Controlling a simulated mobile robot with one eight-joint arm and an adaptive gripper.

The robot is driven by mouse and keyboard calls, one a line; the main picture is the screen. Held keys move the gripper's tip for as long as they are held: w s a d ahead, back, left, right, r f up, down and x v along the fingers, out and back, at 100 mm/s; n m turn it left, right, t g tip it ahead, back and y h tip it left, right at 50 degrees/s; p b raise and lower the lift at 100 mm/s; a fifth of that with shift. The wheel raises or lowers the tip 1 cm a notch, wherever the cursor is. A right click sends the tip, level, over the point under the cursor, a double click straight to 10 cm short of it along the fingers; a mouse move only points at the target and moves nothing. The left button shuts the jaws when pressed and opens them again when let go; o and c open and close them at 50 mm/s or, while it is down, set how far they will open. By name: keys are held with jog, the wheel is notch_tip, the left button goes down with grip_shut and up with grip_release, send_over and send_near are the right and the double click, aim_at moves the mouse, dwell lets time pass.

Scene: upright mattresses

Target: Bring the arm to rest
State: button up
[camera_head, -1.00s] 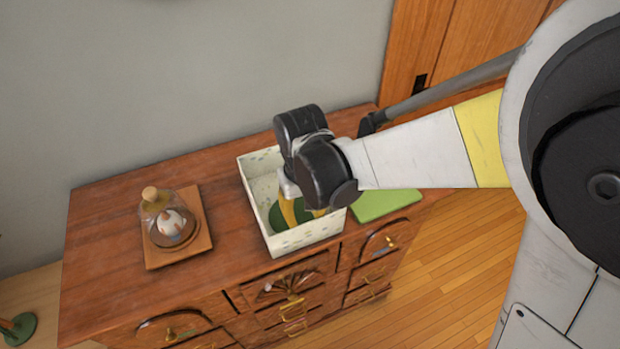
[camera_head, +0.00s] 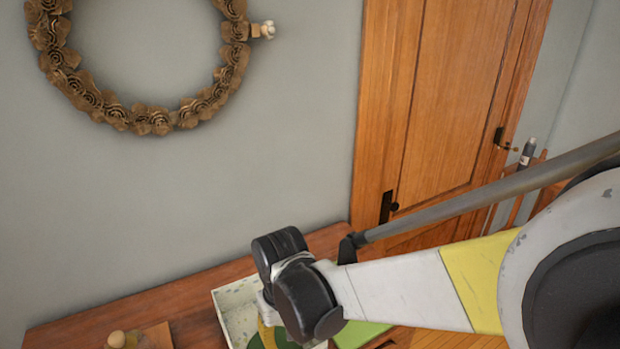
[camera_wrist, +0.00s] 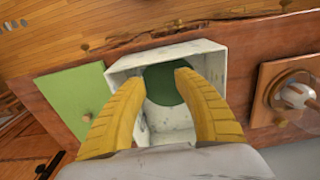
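My gripper (camera_wrist: 160,105) shows in the wrist view as two yellow ribbed fingers, spread apart with nothing between the tips. They point down at an open white speckled box (camera_wrist: 205,62) on a wooden dresser. A dark green round thing (camera_wrist: 165,82) lies inside the box, beyond the fingertips. In the head view my arm reaches in from the right, its wrist above the box (camera_head: 236,296). There the fingers are mostly hidden by the wrist and cut by the bottom edge.
The dresser (camera_head: 165,303) stands against a grey wall. A green flat piece (camera_wrist: 72,100) lies beside the box. On the other side, a glass-domed ornament sits on a wooden board (camera_wrist: 262,108). A wooden door (camera_head: 450,100) and a brown wreath (camera_head: 157,120) are behind.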

jog(key=s+d+m+t+b, duration=0.1)
jog(key=d+m+t+b, duration=0.1)
jog(key=d, duration=0.6)
jog(key=s+d+m+t+b, duration=0.2)
jog(key=d+b, duration=0.3)
jog(key=d, duration=0.4)
jog(key=s+d+r+m+t+b, duration=0.1)
jog(key=s+d+m+t+b, duration=0.1)
jog(key=d, duration=0.6)
jog(key=shift+s+d+t+b, duration=0.2)
jog(key=shift+t+b, duration=0.3)
jog(key=shift+b, duration=0.6)
jog(key=shift+a, duration=0.15)
